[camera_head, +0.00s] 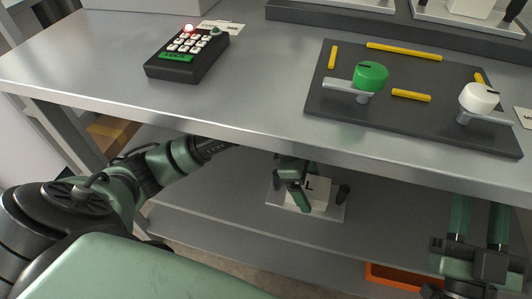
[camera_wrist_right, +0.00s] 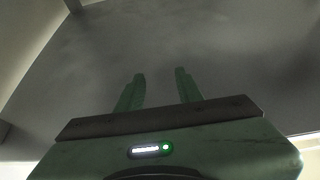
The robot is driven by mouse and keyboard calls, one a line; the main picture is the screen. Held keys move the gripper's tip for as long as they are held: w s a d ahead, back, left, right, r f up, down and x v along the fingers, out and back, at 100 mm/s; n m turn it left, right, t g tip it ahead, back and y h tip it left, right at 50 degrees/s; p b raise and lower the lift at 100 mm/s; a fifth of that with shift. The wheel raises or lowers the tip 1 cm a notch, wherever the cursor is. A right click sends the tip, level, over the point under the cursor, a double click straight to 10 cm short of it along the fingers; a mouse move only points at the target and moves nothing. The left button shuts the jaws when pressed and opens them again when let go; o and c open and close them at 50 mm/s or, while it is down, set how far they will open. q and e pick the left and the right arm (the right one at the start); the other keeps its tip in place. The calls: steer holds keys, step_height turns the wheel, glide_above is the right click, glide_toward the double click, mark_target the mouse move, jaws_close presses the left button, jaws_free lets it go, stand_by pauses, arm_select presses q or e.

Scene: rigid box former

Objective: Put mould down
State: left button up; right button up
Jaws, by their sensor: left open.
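A white block with a dark letter on it, which looks like the mould (camera_head: 321,194), sits on a pale plate (camera_head: 330,213) on the lower shelf, under the worktop. My left gripper (camera_head: 299,190) reaches in under the worktop edge and is open, with a green finger in front of the block's left part. Part of the block is hidden behind it, and I cannot tell whether they touch. My right gripper (camera_head: 478,222) is at the lower right, in front of the shelf. The right wrist view shows its two fingers (camera_wrist_right: 160,85) apart with nothing between them.
The worktop (camera_head: 255,85) overhangs the shelf (camera_head: 220,212). On it are a dark keypad (camera_head: 187,55) with a lit red lamp and a dark board (camera_head: 425,118) with yellow strips, a green knob (camera_head: 371,75) and a white knob (camera_head: 479,97). An orange bin (camera_head: 395,275) is below.

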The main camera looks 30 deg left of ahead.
arm_select(q)
steer(key=v, duration=0.2)
steer(key=p+v, duration=0.1)
steer(key=v, duration=0.1)
steer(key=shift+s+a+r, duration=0.15)
steer(key=shift+a+r, duration=0.05)
steer(key=shift+a, duration=0.3)
steer(key=s+a, duration=0.1)
steer(key=a, duration=0.2)
steer(key=s+a, duration=0.1)
steer(key=a, duration=0.3)
steer(key=s+a, duration=0.1)
steer(key=a, duration=0.2)
steer(key=shift+a+f, duration=0.1)
steer(key=shift+a, duration=0.2)
arm_select(e)
step_height(320, 180, down, 8)
steer(key=w+g+h, duration=0.1)
steer(key=g+h, duration=0.1)
steer(key=g, duration=0.2)
steer(key=shift+w+d+g, duration=0.3)
